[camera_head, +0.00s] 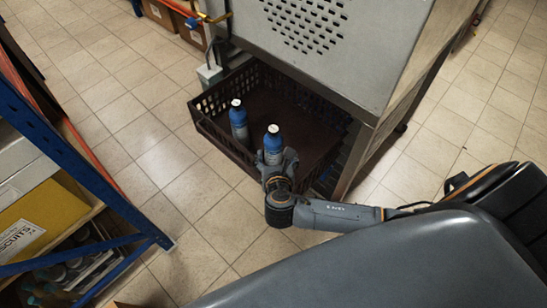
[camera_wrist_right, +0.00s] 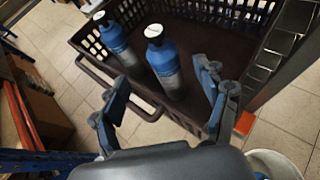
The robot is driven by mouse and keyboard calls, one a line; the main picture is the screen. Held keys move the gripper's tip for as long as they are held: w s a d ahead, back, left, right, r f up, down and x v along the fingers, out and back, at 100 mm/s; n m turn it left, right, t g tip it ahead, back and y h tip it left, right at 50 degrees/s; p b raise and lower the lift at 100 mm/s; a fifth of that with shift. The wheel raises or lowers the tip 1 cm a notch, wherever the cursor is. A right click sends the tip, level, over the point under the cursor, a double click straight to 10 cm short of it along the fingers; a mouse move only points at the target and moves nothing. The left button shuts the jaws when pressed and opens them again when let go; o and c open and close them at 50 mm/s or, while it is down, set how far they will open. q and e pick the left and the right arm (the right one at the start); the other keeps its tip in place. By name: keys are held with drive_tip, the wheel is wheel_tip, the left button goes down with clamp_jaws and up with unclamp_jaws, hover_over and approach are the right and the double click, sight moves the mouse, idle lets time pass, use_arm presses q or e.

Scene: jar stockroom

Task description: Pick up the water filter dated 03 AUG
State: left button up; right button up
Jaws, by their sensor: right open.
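Two blue and grey water filters with white caps stand upright in a dark brown crate (camera_head: 214,136). One filter (camera_head: 239,122) is on the left in the head view, and the other filter (camera_head: 273,138) is closer to my right gripper (camera_head: 279,165). In the right wrist view, the first filter (camera_wrist_right: 117,40) is at upper left and the nearer filter (camera_wrist_right: 164,66) is ahead between my open right fingers (camera_wrist_right: 161,76). The fingers look empty; contact cannot be told. The date on either filter is not readable. My left gripper is not in view.
The crate stands partly under a grey metal cabinet (camera_head: 350,40) with a perforated panel. A blue shelf frame (camera_head: 70,160) with boxes stands at left. Cardboard boxes (camera_head: 160,12) are at top left. Tiled floor (camera_head: 150,160) between shelf and crate is clear.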

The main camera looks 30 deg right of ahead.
sight(273, 136)
drive_tip(key=b+x, duration=0.1)
drive_tip(key=x, duration=1.2)
drive_tip(key=shift+w+f, duration=0.1)
drive_tip(key=shift+w, duration=0.2)
drive_tip(key=shift+c, duration=0.2)
drive_tip(key=shift+s+a, duration=0.1)
clamp_jaws()
